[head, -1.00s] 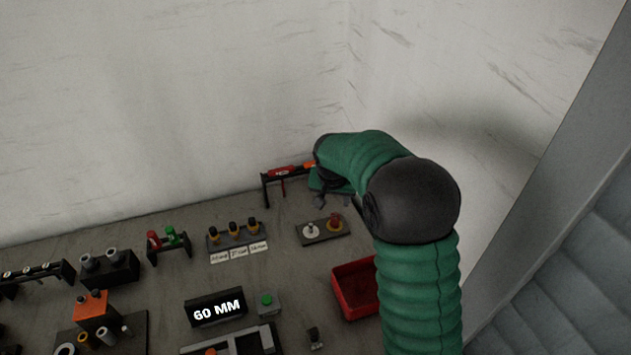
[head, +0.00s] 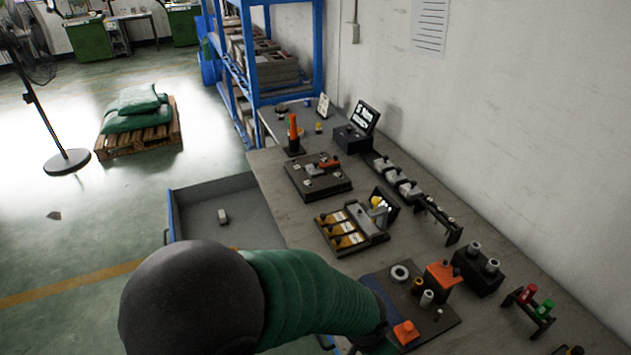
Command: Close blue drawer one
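An open drawer (head: 222,207) with blue edges and a grey inside sticks out from the left side of the workbench in the head view. I cannot read a number on it. A small light grey piece lies inside. My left arm crosses the bottom of the picture and covers the drawer's near part. My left gripper (head: 380,346) is at the bottom edge by the bench, right of the drawer and apart from its visible part; its fingers do not show. My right gripper is out of view.
The workbench (head: 285,200) carries fixtures, a tray with yellow-handled parts (head: 345,232) and an orange block (head: 443,276). A blue shelf rack (head: 255,60) stands behind. A pallet with green sacks (head: 140,125) and a fan (head: 40,100) stand on the floor.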

